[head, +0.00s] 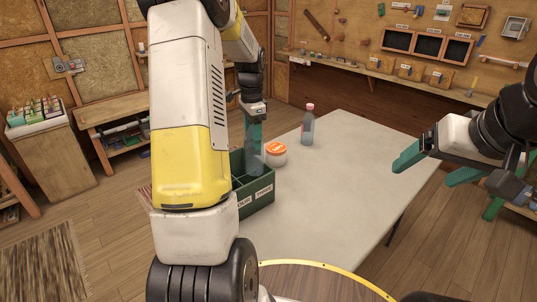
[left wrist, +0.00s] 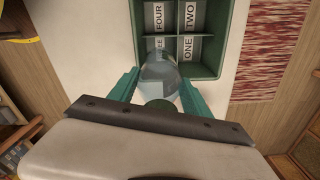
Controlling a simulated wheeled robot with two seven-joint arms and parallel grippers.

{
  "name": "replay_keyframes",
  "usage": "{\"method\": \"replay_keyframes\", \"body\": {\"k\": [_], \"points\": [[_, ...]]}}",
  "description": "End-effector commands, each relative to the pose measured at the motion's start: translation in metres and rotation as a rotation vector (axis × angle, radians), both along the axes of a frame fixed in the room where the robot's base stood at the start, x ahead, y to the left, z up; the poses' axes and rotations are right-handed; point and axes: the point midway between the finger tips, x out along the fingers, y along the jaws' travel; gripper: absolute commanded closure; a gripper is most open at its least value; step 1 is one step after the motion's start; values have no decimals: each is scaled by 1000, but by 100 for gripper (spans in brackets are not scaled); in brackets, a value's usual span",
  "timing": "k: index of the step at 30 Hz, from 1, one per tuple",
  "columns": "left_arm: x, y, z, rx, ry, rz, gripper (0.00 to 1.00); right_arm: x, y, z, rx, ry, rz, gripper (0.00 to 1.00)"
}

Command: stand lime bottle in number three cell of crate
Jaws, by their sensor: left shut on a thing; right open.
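My left gripper (head: 256,145) points down over the dark green crate (head: 262,196) and is shut on a bottle. In the left wrist view the clear, bluish bottle (left wrist: 159,72) lies between the teal fingers, its dark green top toward the gripper. Its far end overlaps the crate cell whose label is partly covered, beside ONE and in line with FOUR. I cannot tell whether the bottle is inside that cell or above it. The crate (left wrist: 222,72) also carries a TWO label. My right gripper (head: 428,166) is open and empty at the right of the table.
A jar with an orange lid (head: 275,154) stands on the grey table (head: 340,190) just right of the crate. A bottle with a pink cap (head: 307,126) stands farther back. The table's right half is clear. Workbenches and shelves line the walls.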

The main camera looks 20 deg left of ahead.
Motion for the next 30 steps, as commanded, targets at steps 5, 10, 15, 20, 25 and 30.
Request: {"method": "replay_keyframes", "body": {"k": [5, 10, 15, 20, 25, 30], "points": [[-1, 1, -40, 0, 3, 1, 100, 0, 0, 0, 0, 0, 0, 18], [0, 1, -55, 1, 1, 1, 100, 0, 0, 0, 0, 0, 0, 18], [-1, 0, -71, 0, 3, 1, 100, 0, 0, 0, 0, 0, 0, 18], [0, 0, -92, 0, 1, 1, 100, 0, 0, 0, 0, 0, 0, 18], [0, 1, -93, 1, -1, 1, 100, 0, 0, 0, 0, 0, 0, 18], [0, 0, -96, 1, 1, 1, 100, 0, 0, 0, 0, 0, 0, 18]]}}
